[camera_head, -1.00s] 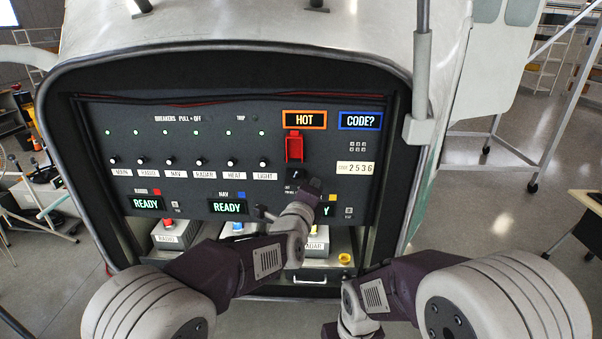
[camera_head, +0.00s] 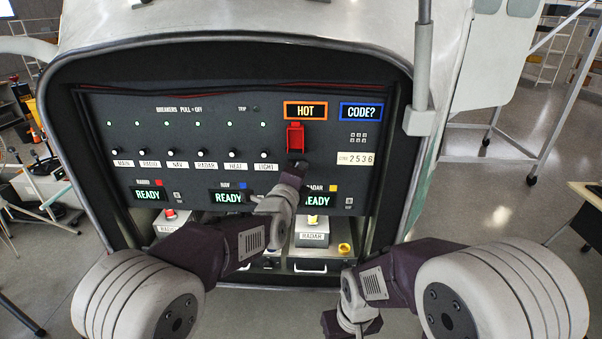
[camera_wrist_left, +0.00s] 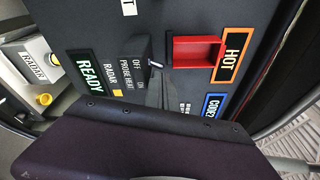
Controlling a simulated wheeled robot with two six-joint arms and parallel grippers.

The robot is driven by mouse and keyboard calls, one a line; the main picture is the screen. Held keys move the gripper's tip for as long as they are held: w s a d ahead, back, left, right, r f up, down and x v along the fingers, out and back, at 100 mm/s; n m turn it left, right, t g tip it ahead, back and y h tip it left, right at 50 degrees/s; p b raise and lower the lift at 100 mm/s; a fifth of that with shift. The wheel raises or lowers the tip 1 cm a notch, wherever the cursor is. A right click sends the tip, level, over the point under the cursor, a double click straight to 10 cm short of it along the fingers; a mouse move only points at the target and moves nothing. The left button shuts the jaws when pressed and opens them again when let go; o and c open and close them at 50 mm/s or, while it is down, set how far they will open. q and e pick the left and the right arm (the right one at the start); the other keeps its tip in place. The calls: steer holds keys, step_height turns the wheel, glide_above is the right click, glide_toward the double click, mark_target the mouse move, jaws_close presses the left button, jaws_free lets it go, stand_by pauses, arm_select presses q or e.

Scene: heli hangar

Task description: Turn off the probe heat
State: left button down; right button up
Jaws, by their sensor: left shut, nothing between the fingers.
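The probe heat switch shows in the left wrist view as a small metal lever (camera_wrist_left: 155,64) beside the printed words OFF, ON and PROBE HEAT. Its red guard (camera_head: 295,139) stands raised above it and also shows in the wrist view (camera_wrist_left: 196,51). The orange-framed HOT display (camera_head: 305,111) is lit above the guard. My left gripper (camera_head: 297,167) is shut and empty, its tip just below the guard and covering the switch in the head view. In the wrist view its fingertips (camera_wrist_left: 158,76) are at or very near the lever; contact is unclear. My right gripper (camera_head: 338,325) hangs low, jaws unclear.
A row of breaker knobs (camera_head: 202,152) lies left of the switch. A blue-framed CODE? display (camera_head: 361,116), a keypad (camera_head: 358,139) and a 2536 plate (camera_head: 356,158) are at the right. Below are READY displays (camera_head: 228,197) and boxed units, one labelled RADAR (camera_head: 312,237).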

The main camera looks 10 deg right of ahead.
steer(key=shift+w+f, duration=0.1)
steer(key=shift+f, duration=0.15)
